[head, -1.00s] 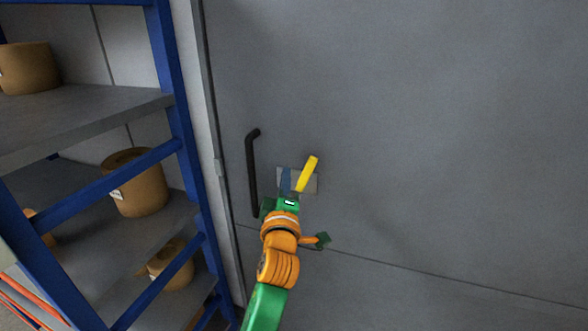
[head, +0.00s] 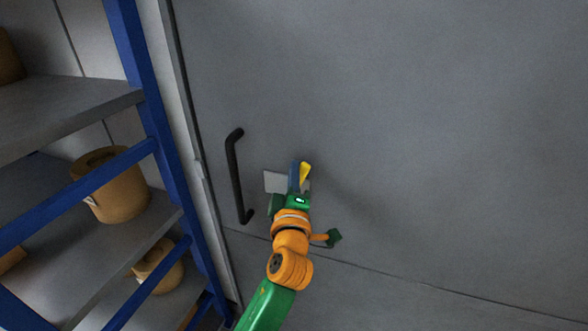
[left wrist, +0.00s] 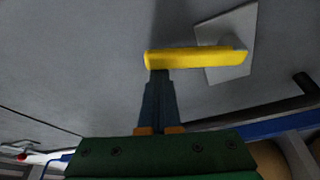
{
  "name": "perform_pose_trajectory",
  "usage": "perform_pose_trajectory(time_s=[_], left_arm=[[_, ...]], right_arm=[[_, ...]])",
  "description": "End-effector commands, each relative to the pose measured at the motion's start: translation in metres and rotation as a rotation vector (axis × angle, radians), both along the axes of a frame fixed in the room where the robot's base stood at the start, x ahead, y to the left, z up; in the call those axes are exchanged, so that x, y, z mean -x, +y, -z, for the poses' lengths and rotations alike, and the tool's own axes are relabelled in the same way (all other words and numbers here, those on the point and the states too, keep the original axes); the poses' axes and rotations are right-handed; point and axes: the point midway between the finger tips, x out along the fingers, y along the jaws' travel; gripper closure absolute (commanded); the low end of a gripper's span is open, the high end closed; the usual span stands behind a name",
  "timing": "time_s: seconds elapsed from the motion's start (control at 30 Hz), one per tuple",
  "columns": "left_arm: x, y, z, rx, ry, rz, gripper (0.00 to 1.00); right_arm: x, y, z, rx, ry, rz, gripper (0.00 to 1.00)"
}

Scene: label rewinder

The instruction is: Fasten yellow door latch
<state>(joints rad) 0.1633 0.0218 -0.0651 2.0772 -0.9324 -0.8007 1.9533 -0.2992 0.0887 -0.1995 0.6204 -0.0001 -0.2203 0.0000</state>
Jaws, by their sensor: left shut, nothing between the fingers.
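The yellow latch (head: 305,172) sits on a light grey plate (head: 273,182) on the grey door (head: 420,130). In the left wrist view the yellow latch (left wrist: 195,58) is a bar lying across the plate (left wrist: 228,25), its free end reaching left past the plate. My left gripper (head: 295,168) is shut and empty. In the left wrist view its fingertips (left wrist: 159,76) are at the free end of the latch, close to or touching its edge; I cannot tell which. In the head view the gripper partly hides the latch and plate. My right gripper is not in view.
A black door handle (head: 234,178) stands out left of the plate. A blue-framed shelf rack (head: 135,60) with brown rolls (head: 122,200) stands at the left. The door face to the right is clear.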

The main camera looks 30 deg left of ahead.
Motion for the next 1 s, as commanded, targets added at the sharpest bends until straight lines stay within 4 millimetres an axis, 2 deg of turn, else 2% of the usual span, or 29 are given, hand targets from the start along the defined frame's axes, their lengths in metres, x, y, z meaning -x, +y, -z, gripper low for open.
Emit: perform_pose_trajectory(time_s=[0.27,0.83,1.0], left_arm=[[0.0,0.0,0.001,-0.006,0.003,0.001,1.0],[-0.002,-0.008,0.004,-0.107,0.026,0.001,1.0],[-0.003,-0.012,0.007,-0.162,0.038,0.001,1.0]], right_arm=[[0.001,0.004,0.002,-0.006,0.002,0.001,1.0],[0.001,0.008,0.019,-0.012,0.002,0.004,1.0],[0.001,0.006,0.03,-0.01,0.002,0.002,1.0]])
